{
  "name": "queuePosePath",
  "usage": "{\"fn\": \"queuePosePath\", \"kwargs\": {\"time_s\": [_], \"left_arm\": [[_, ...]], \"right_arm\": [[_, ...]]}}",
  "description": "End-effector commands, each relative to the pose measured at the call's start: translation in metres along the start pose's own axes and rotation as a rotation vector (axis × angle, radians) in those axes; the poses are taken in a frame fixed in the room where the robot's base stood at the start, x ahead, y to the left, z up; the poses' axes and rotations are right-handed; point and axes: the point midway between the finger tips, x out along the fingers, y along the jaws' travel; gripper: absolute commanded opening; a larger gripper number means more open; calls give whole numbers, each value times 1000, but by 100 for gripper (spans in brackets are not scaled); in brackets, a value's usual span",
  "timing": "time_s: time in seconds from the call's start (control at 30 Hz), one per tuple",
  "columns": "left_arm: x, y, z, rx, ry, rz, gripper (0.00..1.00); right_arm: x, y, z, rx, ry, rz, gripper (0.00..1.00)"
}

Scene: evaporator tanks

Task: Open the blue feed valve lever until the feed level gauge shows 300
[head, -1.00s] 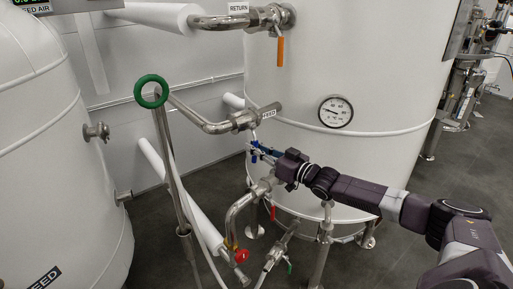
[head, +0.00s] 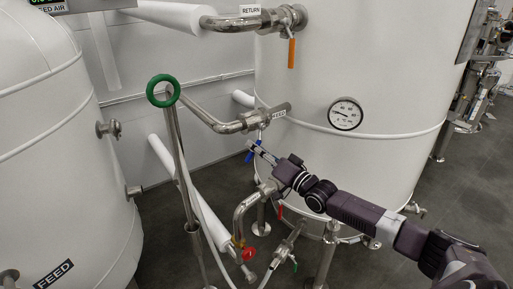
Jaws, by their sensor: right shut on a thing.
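Only part of the lever shows. My right gripper (head: 256,148) reaches in from the right and is shut on the blue lever; its fingertips partly hide it. A round white dial gauge (head: 345,113) is on the tank front, right of the valve. Its numbers are too small to read, and I cannot tell whether it is the feed level gauge. My left gripper is not in view.
An orange lever (head: 291,53) hangs under the RETURN pipe above. A green ring handle (head: 163,91) stands at left on a steel post. A red knob (head: 249,254) and low pipes lie below my right arm. A second white tank (head: 55,150) fills the left side.

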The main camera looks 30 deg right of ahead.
Motion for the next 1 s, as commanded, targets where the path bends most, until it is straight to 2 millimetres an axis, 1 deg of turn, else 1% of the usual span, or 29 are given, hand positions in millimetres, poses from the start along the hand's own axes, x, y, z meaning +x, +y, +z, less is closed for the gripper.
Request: {"fn": "queuePosePath", "kwargs": {"time_s": [0.43,0.47,0.6,0.63,0.9,1.0], "left_arm": [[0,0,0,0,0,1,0],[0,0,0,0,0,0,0],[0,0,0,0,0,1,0],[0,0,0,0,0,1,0],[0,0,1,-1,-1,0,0],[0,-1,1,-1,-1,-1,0]], "right_arm": [[1,-2,-1,13,4,-1,0],[1,-2,-1,13,4,-2,12],[0,-2,-1,12,4,-1,27],[0,-2,-1,12,4,-1,29],[0,-1,0,12,3,0,29],[-3,-1,0,12,3,0,29]]}}
